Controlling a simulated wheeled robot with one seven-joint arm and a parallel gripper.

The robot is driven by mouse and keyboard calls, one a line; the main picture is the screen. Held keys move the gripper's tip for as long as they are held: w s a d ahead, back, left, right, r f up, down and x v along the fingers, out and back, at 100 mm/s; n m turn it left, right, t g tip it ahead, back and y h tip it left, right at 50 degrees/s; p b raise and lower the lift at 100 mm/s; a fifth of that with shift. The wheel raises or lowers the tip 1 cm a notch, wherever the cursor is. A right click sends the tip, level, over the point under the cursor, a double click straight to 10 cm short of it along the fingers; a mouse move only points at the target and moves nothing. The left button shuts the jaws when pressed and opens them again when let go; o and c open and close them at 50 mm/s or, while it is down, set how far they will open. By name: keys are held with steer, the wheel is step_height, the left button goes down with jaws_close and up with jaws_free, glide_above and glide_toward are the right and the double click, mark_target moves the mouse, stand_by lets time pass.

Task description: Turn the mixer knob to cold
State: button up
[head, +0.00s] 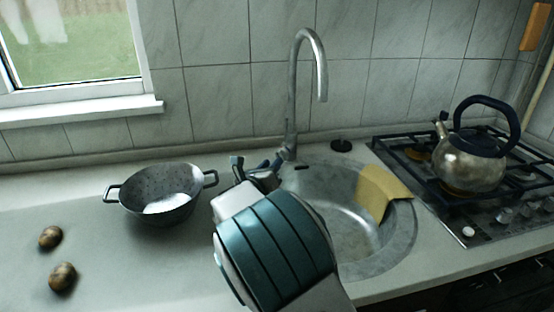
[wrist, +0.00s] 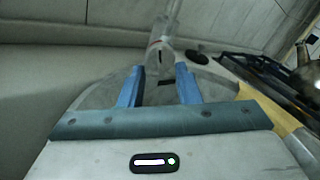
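The grey metal mixer tap (head: 291,105) rises behind the sink, with its spout curving to the right. Its lower body (wrist: 160,54) shows in the wrist view, straight ahead, with a small dark mark on its front. I cannot make out the knob or its setting clearly. My gripper (head: 255,164) is just left of the tap base in the head view. In the wrist view its two blue fingers (wrist: 159,68) are spread apart, with the tap body beyond and between their tips. Nothing is clearly held, and I cannot tell whether a finger touches the tap.
The round sink (head: 392,250) has a yellow cloth (head: 381,190) over its right rim. A grey colander (head: 160,206) and two potatoes (head: 62,277) are on the counter at left. A kettle (head: 470,162) stands on the gas hob (head: 490,222) at right. A black plug (head: 341,145) lies behind the sink.

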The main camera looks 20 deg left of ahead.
mark_target(278, 155)
steer(key=shift+w+d, duration=0.1)
steer(key=shift+w, duration=2.05)
steer(key=shift+d, duration=0.1)
jaws_close()
steer(key=shift+f+m+b, duration=0.1)
steer(key=shift+m+b, duration=0.2)
steer(key=shift+b, duration=0.05)
steer(key=shift+s+d+m+b, duration=0.1)
steer(key=shift+d+m+b, duration=0.1)
steer(key=shift+m+b, duration=3.4)
steer(key=shift+d+m+b, duration=0.15)
steer(key=shift+m+b, duration=2.25)
steer(key=shift+b, duration=2.4)
